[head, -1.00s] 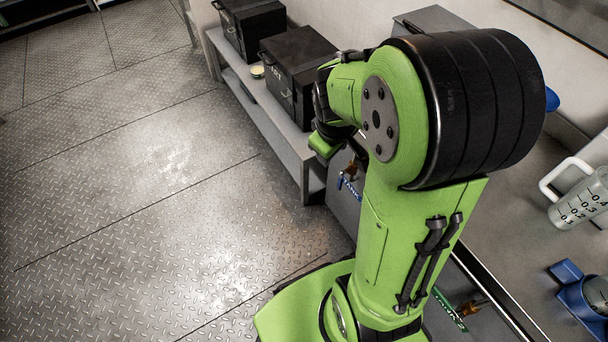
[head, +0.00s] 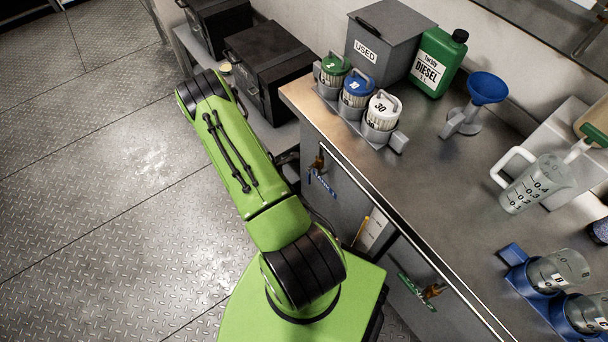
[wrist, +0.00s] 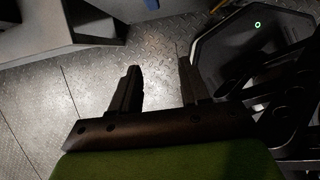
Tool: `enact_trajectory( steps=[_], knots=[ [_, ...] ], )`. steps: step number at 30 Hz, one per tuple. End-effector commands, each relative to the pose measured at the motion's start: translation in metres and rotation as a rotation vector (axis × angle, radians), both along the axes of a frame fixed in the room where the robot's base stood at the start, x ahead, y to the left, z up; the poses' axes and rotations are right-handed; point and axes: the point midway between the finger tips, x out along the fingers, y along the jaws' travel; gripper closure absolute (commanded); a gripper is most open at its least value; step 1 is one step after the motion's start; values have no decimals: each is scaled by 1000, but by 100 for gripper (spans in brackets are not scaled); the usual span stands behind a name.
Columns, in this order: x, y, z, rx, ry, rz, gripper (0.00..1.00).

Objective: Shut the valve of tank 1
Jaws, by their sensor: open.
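The tank 1 valve (head: 320,180) is on the front of the grey cabinet, below the counter's left end. It has a brass body and a blue lever with small lettering, hard to read in the head view. The lever slants down to the right. My gripper (wrist: 160,90) shows in the wrist view with its two dark fingers apart and nothing between them. Patterned floor lies behind the fingers. No valve shows in the wrist view. In the head view my gripper is hidden by my arm, left of the cabinet front.
A second valve with a green lever (head: 417,291) is further right on the cabinet front. A clipboard (head: 373,232) hangs between the valves. Black cases (head: 270,70) stand on a low shelf at left. The counter (head: 430,165) carries filters, a diesel can and jugs. The left floor is clear.

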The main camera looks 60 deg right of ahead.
Motion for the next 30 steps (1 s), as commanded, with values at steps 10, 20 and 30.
enact_trajectory(
  steps=[10, 20, 30],
  knots=[
    [-38, -74, -12, 2, -1, -4, 54],
    [-44, -87, -47, 1, -2, -2, 54],
    [-44, -87, -46, 2, -1, -1, 76]
  ],
)
